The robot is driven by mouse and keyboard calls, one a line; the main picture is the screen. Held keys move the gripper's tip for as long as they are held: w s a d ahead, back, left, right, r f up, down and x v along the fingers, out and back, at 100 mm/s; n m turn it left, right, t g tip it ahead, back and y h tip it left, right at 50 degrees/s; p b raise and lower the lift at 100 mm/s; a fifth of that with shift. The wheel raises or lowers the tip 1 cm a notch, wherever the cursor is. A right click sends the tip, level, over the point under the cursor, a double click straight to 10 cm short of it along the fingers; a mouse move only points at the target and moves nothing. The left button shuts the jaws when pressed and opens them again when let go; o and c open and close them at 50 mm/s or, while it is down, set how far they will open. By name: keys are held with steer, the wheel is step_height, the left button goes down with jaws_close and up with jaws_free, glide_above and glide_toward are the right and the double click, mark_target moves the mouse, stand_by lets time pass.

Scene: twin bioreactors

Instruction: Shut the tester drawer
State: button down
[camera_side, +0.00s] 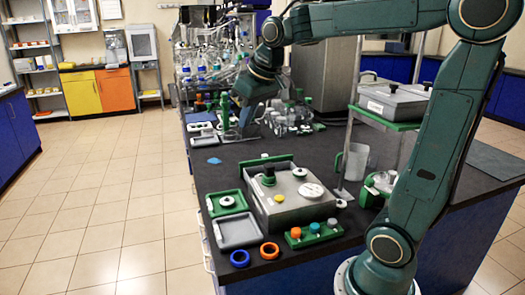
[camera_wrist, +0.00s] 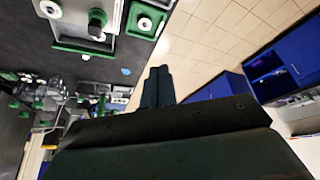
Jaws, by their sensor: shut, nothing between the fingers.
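A grey box-shaped unit (camera_side: 290,200) with a round white disc, a black-and-green knob and a green bar behind it stands on the dark bench. It may be the tester; part of it shows at the top left of the wrist view (camera_wrist: 75,15). To its left in the side view lie a green tray (camera_side: 240,205) with a white ring and a grey tray (camera_side: 238,241). I cannot tell which part is the drawer. My gripper (camera_side: 243,132) points down over the far part of the bench, well beyond the box. Its fingers (camera_wrist: 158,70) are together and empty.
Flat pale devices (camera_side: 202,128) lie left of my gripper, with a blue patch (camera_side: 214,161) nearer. Bottles and glassware (camera_side: 292,118) crowd its right. Blue and orange rings (camera_side: 269,250) and a green block (camera_side: 313,235) lie at the front. A raised green shelf (camera_side: 385,121) stands right.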

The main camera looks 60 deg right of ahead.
steer(key=w+d+f+m, duration=0.1)
steer(key=w+d+f, duration=0.1)
steer(key=w+d, duration=0.5)
steer(key=w+d+f+m, duration=0.1)
steer(key=w+d+f, duration=0.3)
steer(key=d, duration=0.6)
steer(key=w+d+f, duration=0.1)
steer(key=d+f, duration=0.4)
steer(key=d, duration=0.4)
steer(key=w+d+f+m+g, duration=0.1)
steer(key=w+d+f, duration=0.1)
steer(key=d+f, duration=0.3)
steer(key=d, duration=0.3)
steer(key=shift+d+f+g+h, duration=0.3)
steer(key=shift+d+f+h, duration=0.05)
steer(key=shift+h, duration=0.05)
steer(key=shift+f, duration=0.1)
steer(key=x, duration=1)
steer(key=shift+s+a, duration=0.55)
steer(key=shift+s, duration=0.4)
steer(key=shift+s+a, duration=0.4)
steer(key=shift+s, duration=0.35)
